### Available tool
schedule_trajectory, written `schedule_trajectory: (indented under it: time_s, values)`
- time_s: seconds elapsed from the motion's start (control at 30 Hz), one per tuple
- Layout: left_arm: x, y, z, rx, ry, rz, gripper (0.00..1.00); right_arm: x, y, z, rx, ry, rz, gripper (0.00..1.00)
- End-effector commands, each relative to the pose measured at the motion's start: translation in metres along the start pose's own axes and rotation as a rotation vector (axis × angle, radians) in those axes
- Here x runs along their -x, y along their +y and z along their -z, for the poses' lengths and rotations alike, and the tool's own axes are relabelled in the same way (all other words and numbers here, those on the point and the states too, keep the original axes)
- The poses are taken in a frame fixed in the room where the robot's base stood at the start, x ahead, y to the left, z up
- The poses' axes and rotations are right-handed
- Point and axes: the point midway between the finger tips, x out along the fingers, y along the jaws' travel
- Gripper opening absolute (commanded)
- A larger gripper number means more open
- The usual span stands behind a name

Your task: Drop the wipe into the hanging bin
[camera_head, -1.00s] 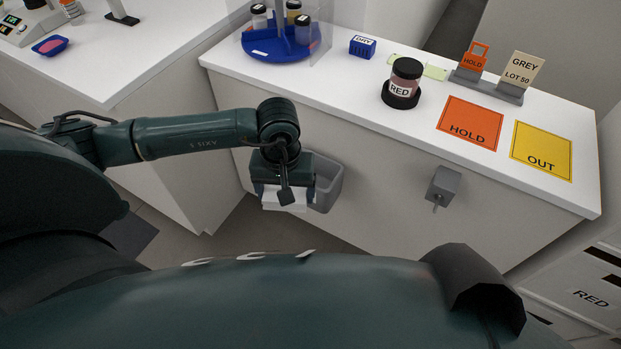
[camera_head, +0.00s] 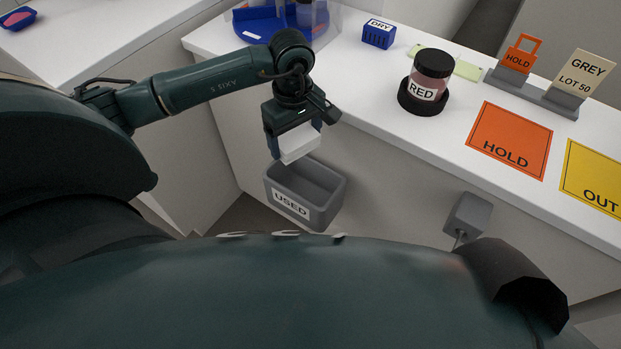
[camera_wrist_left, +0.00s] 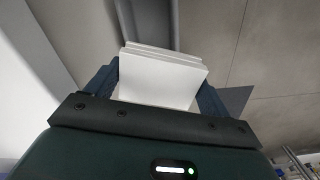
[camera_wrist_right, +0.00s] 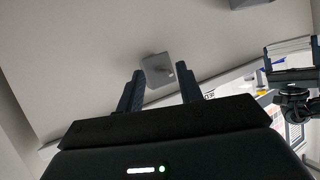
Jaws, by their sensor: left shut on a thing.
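The wipe (camera_head: 299,144) is a white, folded, block-like pad. My left gripper (camera_head: 296,138) is shut on it and points down, with the wipe sticking out below the fingers. The wipe also shows between both fingers in the left wrist view (camera_wrist_left: 162,80). The hanging bin (camera_head: 322,213) is grey, open-topped and labelled USED, on the front of the counter. The wipe is above the bin's back part, near its rear rim; the exact height gap is hard to tell. My right gripper (camera_wrist_right: 160,88) shows in the right wrist view, fingers apart and empty.
The white counter (camera_head: 400,135) carries a RED jar (camera_head: 432,78) in a black ring, a blue DRY block (camera_head: 379,34), an orange HOLD mat (camera_head: 510,140) and a yellow OUT mat (camera_head: 597,180). A grey box (camera_head: 467,214) is mounted on the counter front, right of the bin.

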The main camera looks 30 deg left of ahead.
Motion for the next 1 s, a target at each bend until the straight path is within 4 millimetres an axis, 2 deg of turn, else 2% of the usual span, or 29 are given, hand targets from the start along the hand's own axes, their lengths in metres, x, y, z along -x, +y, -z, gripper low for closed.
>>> schedule_trajectory:
  time_s: [0.03,0.1,0.33,0.7,1.0]
  values:
    - [-0.015,0.0,0.0,0.0,0.0,0.0,0.56,-0.003,0.0,-0.012,-0.015,0.005,0.003,0.36]
    - [-0.021,0.0,0.0,0.0,0.0,-0.001,0.56,-0.002,-0.001,-0.014,-0.028,0.011,0.006,0.36]
    - [-0.035,0.0,0.0,-0.001,0.0,0.001,0.56,-0.002,0.0,-0.01,-0.041,0.042,0.003,0.36]
    - [-0.076,0.0,0.0,-0.001,-0.001,0.0,0.56,0.007,0.009,-0.007,-0.015,0.12,-0.024,0.36]
    - [-0.084,0.0,0.0,-0.002,0.001,-0.001,0.56,0.014,0.009,-0.002,-0.004,0.145,-0.025,0.36]
